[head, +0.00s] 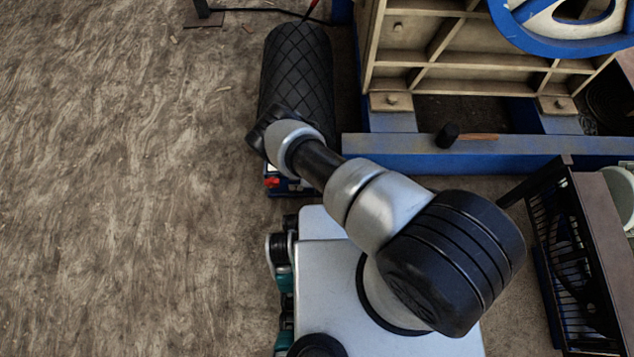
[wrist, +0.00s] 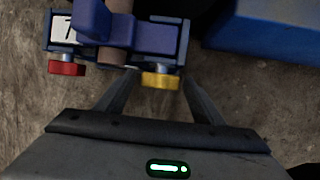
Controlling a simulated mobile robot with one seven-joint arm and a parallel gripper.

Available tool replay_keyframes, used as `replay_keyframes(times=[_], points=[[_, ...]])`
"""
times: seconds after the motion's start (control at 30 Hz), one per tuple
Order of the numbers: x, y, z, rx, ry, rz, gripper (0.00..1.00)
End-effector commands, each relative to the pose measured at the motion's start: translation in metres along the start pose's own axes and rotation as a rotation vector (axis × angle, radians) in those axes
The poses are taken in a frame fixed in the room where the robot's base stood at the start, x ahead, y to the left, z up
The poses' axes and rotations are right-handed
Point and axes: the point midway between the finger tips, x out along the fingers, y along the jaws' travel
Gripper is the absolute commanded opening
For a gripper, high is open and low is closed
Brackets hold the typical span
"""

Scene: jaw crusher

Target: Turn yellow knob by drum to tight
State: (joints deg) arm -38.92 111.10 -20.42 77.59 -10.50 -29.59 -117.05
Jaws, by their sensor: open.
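The yellow knob (wrist: 161,81) shows in the wrist view, on the front of a blue bracket (wrist: 150,38), right of a red knob (wrist: 67,67). My gripper (wrist: 157,86) is open, its two fingers pointing at the bracket, one on each side of the yellow knob. I cannot tell whether either finger touches it. In the head view the black, diamond-patterned drum (head: 297,70) lies at the top, and the red knob (head: 272,182) shows by its lower end. There, my arm hides the yellow knob and the gripper fingers.
A blue beam (head: 480,152) of the crusher frame runs right of the drum, with a black-headed hammer (head: 447,134) on it. A dark slatted unit (head: 570,260) stands at the right. The floor (head: 120,180) on the left is clear.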

Motion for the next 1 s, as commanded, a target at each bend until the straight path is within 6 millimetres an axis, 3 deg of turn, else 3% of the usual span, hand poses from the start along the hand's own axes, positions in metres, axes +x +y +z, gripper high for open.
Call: replay_keyframes(times=[0.17, 0.43, 0.73, 1.0], points=[[-0.0003, -0.0001, -0.0001, 0.0, 0.0, 0.0, 0.62], [-0.0004, -0.0001, 0.0001, 0.0, 0.0, 0.0, 0.21], [-0.0005, -0.0029, 0.0, 0.019, 0.0, 0.04, 0.21], [0.0003, -0.0085, -0.0004, 0.083, 0.0, 0.189, 0.21]])
